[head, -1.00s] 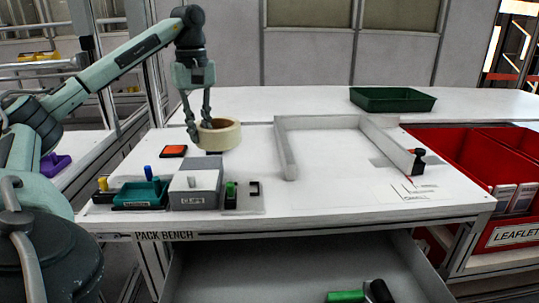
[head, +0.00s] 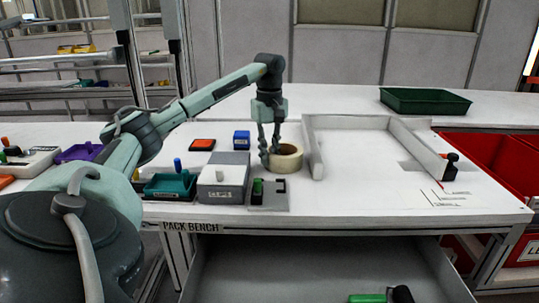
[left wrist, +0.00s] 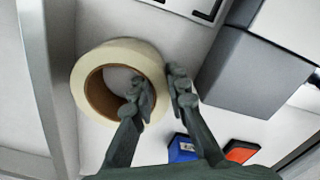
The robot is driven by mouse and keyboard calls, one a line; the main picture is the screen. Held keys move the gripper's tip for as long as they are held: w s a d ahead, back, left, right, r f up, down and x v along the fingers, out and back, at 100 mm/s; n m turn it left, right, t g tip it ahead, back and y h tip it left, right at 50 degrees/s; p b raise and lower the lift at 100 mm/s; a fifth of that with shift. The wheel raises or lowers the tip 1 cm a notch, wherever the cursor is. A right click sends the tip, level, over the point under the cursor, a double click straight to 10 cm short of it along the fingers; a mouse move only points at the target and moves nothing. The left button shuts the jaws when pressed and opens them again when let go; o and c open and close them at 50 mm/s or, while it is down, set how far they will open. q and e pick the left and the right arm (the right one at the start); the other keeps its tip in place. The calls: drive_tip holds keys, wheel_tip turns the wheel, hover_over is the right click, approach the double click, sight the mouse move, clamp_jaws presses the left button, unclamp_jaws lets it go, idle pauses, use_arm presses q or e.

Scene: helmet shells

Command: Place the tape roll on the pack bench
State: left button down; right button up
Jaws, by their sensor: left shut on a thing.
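The tape roll (head: 286,163), a wide cream ring with a brown core, is at the left outer side of the grey frame on the white pack bench (head: 370,203). My left gripper (head: 269,160) points down and is shut on its wall. The left wrist view shows the roll (left wrist: 120,52) with one finger of the gripper (left wrist: 163,92) inside the hole and the other outside. The roll is low over the bench top; I cannot tell if it touches. My right gripper is not in view.
The grey frame (head: 316,150) stands right of the roll. A grey-white box (head: 222,184), a teal tray (head: 170,187), a small grey holder (head: 268,196), a blue box (head: 242,140) and an orange block (head: 202,144) lie left and in front. Bench inside and before the frame is clear.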

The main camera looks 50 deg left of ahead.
use_arm(q)
drive_tip(key=c, duration=1.5)
unclamp_jaws()
